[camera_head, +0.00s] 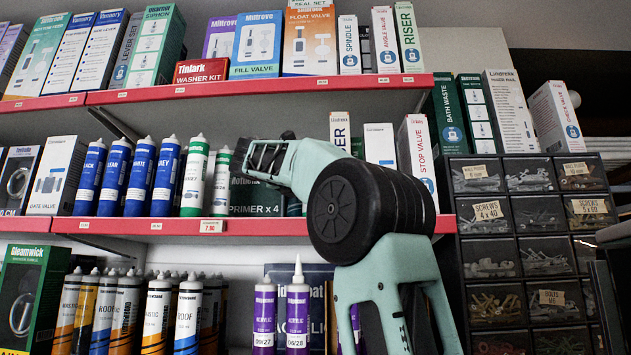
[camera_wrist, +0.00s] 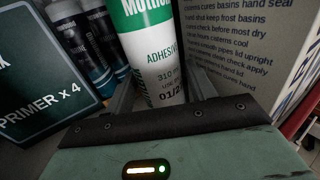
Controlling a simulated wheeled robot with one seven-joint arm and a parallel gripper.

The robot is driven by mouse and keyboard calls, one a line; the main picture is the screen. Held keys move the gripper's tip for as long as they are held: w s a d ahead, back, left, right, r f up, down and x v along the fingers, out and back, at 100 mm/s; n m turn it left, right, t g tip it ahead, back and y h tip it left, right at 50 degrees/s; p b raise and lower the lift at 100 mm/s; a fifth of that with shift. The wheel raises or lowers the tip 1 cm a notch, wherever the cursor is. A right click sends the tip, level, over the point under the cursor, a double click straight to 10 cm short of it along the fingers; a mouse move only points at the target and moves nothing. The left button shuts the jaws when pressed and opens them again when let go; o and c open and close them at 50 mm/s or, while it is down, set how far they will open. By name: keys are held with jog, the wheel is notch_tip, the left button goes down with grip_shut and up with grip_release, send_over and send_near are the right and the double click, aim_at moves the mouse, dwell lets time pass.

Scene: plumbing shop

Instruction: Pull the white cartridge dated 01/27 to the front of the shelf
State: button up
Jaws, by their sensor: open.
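In the wrist view a white cartridge (camera_wrist: 160,60) with a green band and the word "ADHESIVE" stands between my fingers. Its date starts "01/2"; the last digit is hidden by the gripper's edge. My gripper (camera_wrist: 160,92) is open, with a finger on either side of it; I cannot tell whether they touch it. In the head view my gripper (camera_head: 243,158) reaches in from the right at the middle shelf (camera_head: 110,227). White-and-green cartridges (camera_head: 194,178) stand just left of it. I cannot tell which of them is between the fingers.
A pale printed box (camera_wrist: 250,50) is close on the right. Blue cartridges (camera_head: 138,178) line the middle shelf further left.

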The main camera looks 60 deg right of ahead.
jog(key=shift+d+p, duration=0.35)
jog(key=shift+d, duration=0.95)
jog(key=c, duration=1.1)
jog(key=shift+o, duration=0.2)
jog(key=shift+s+a, duration=0.1)
